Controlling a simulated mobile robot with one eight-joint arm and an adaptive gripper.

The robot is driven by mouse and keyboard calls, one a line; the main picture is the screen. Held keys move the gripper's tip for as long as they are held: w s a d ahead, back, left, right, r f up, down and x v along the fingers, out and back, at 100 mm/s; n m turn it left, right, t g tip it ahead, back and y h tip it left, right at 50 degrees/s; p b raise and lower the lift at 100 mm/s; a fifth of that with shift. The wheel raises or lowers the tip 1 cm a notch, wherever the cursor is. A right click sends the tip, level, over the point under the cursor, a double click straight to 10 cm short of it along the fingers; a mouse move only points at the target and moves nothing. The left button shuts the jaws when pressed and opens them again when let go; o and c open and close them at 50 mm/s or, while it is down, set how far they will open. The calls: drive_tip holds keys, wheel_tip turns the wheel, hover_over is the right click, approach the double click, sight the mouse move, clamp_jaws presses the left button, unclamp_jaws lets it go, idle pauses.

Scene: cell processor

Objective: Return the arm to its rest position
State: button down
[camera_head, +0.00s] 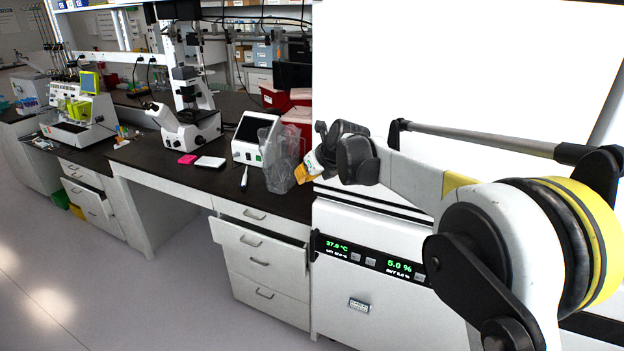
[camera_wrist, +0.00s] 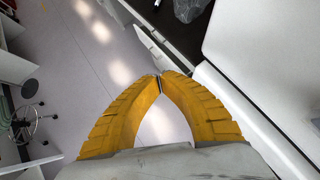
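My gripper shows in the head view (camera_head: 304,173) as yellow fingers at the end of my arm, pointing down and left. It is in the air in front of the incubator's left edge, by the bench's right end. In the wrist view my gripper (camera_wrist: 160,78) has its two yellow fingertips meeting, with nothing visible between them. My arm reaches from the right of the head view, bent at a large white and yellow joint.
The white incubator (camera_head: 360,268) with a green display is behind and below my arm. A dark bench (camera_head: 215,181) holds a microscope (camera_head: 190,125), a white device with a screen (camera_head: 253,138) and a clear plastic bag (camera_head: 281,158). A bench drawer (camera_head: 250,242) stands partly open. The floor (camera_head: 150,305) in front is clear.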

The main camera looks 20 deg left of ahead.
drive_tip(key=s+d+n+t+h+b, duration=0.15)
drive_tip(key=s+d+n+b, duration=0.4)
drive_tip(key=d, duration=0.95)
drive_tip(key=s+d+n+h+b, duration=0.25)
drive_tip(key=s+d+n, duration=0.45)
drive_tip(key=s+d, duration=0.5)
drive_tip(key=s+d+f+n+h+b, duration=0.3)
drive_tip(key=s+d+f+n+b, duration=0.4)
drive_tip(key=s+d+f+n, duration=0.6)
drive_tip(key=s+d+f, duration=0.4)
drive_tip(key=s+d, duration=0.2)
drive_tip(key=s, duration=0.1)
drive_tip(key=shift+s, duration=0.3)
